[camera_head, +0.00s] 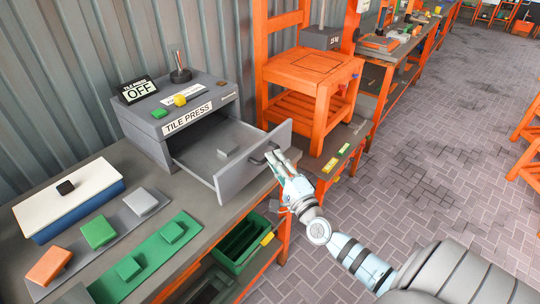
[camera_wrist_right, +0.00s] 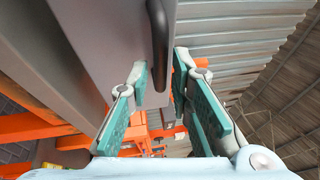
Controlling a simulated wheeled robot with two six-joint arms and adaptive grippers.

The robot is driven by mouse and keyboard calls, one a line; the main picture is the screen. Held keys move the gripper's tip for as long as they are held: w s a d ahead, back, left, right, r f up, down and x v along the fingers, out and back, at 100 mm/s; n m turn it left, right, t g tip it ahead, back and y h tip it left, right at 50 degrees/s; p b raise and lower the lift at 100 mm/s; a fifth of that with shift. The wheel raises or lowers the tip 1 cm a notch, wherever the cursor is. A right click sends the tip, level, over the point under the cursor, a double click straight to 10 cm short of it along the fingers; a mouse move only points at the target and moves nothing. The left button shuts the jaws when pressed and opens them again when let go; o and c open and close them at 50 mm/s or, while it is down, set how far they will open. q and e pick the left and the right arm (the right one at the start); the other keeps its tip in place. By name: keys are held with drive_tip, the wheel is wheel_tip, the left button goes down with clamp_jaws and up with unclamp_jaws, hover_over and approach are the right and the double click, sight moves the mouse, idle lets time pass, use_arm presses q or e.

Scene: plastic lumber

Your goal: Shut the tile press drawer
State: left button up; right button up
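The grey tile press (camera_head: 185,112) stands on the workbench against the corrugated wall. Its drawer (camera_head: 232,176) is pulled well out, with a small grey tile (camera_head: 228,151) inside. The dark bar handle (camera_head: 264,156) is on the drawer front. My right gripper (camera_head: 276,160) is at the handle. In the right wrist view, the gripper (camera_wrist_right: 160,85) has its fingers apart, with the handle (camera_wrist_right: 158,42) showing between and beyond the tips. I cannot tell whether they touch it. My left gripper is out of view.
Left of the drawer, the bench holds a white-topped blue box (camera_head: 70,196) and several coloured tiles on strips, including a green strip (camera_head: 150,264). A green crate (camera_head: 240,245) sits below the bench edge. An orange stand (camera_head: 312,75) is behind the drawer. Brick floor lies open at right.

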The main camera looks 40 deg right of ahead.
drive_tip(key=shift+x, duration=1.6)
clamp_jaws()
drive_tip(key=shift+w, duration=0.1)
